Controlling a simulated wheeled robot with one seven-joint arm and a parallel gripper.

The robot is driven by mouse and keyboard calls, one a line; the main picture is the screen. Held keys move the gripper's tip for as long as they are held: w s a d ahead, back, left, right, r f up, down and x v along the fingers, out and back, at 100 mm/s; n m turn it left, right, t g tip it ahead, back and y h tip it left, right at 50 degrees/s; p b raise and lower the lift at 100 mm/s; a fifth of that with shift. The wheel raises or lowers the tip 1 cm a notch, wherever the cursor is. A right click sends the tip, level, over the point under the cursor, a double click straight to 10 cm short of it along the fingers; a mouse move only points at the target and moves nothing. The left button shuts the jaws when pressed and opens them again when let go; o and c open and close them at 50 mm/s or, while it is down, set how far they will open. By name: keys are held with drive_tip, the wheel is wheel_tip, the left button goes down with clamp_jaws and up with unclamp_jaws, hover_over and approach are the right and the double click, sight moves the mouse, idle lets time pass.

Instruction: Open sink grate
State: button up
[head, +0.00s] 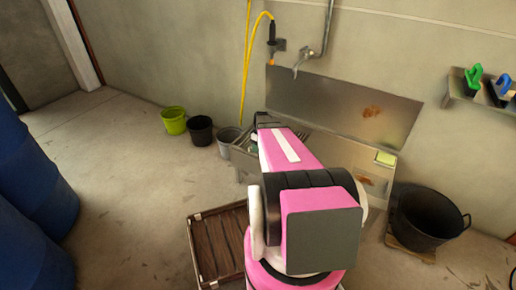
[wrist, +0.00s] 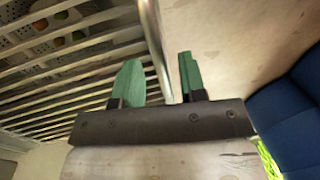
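The sink grate (wrist: 75,70) fills the left of the wrist view as a row of light metal slats. Its rounded edge bar (wrist: 153,40) runs down the picture between the two green fingertips of my gripper (wrist: 159,65). The fingers are open, one on each side of the bar in the picture; I cannot tell whether either touches it. Below the slats, a perforated surface with small orange and green things shows. In the head view, the metal sink (head: 385,187) stands against the wall, and my pink arm hides my gripper and most of the grate.
A lime bucket (head: 174,120), a black bucket (head: 200,130) and a grey bucket (head: 228,140) stand left of the sink. A large black tub (head: 428,220) stands at right. A slatted brown crate (head: 217,245) lies in front. Blue barrels (head: 35,190) stand at far left.

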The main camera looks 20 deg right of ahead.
clamp_jaws()
drive_tip(key=shift+r, duration=0.1)
